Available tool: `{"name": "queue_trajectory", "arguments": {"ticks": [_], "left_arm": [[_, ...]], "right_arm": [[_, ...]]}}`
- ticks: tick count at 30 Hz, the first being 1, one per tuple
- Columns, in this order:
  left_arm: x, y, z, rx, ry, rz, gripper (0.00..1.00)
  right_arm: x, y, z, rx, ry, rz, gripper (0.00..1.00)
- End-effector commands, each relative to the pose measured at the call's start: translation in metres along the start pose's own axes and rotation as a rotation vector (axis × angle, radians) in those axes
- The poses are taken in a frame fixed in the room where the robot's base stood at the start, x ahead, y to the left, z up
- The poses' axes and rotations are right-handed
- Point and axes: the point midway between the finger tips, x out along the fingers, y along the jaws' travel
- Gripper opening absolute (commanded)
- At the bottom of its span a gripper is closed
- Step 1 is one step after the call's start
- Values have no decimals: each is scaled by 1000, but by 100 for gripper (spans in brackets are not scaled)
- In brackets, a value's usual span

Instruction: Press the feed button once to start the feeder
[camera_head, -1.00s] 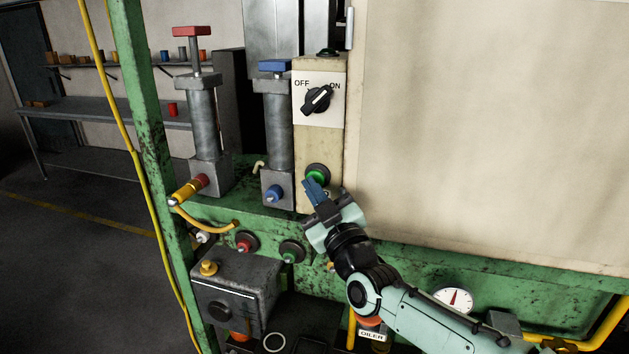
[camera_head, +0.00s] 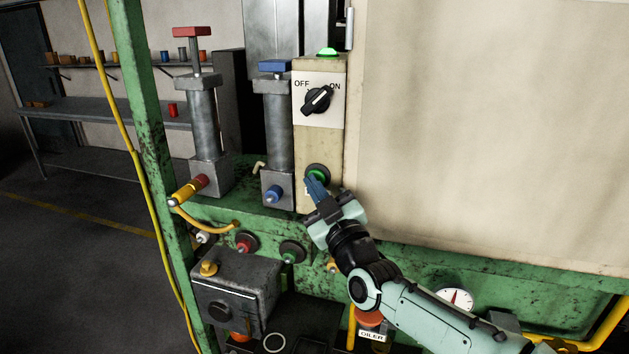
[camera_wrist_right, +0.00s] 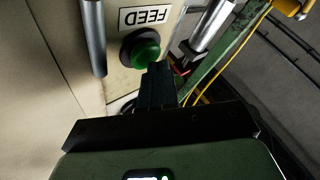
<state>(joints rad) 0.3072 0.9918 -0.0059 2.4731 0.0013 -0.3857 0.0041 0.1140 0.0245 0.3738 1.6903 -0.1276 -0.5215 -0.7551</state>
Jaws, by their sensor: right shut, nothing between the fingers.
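The green feed button (camera_head: 317,173) sits low on the cream control box (camera_head: 310,150), in a dark round collar. In the right wrist view the green button (camera_wrist_right: 144,52) shows beside the FEED label (camera_wrist_right: 146,17), which appears upside down. My right gripper (camera_head: 312,182) is shut and empty, its blue-grey fingertips at the button's lower edge. In the wrist view the shut fingers (camera_wrist_right: 158,72) lie right at the button; I cannot tell whether they touch it. A green lamp (camera_head: 327,53) on top of the box is lit. My left gripper is not in view.
An OFF/ON selector knob (camera_head: 317,100) is above the button, its pointer toward ON. A cylinder with a blue top (camera_head: 275,66) stands just left of the box. A large cream panel (camera_head: 490,130) fills the right. A pressure gauge (camera_head: 454,300) is below.

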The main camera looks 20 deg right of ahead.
Motion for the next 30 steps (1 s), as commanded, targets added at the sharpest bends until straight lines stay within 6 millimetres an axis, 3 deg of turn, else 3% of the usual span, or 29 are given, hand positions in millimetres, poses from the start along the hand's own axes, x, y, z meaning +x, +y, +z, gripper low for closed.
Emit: {"name": "queue_trajectory", "arguments": {"ticks": [18, 30], "left_arm": [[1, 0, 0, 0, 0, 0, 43], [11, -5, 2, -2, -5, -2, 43]], "right_arm": [[2, 2, 2, 0, -2, 1, 0], [-12, -9, -7, 0, -1, 0, 0]]}}
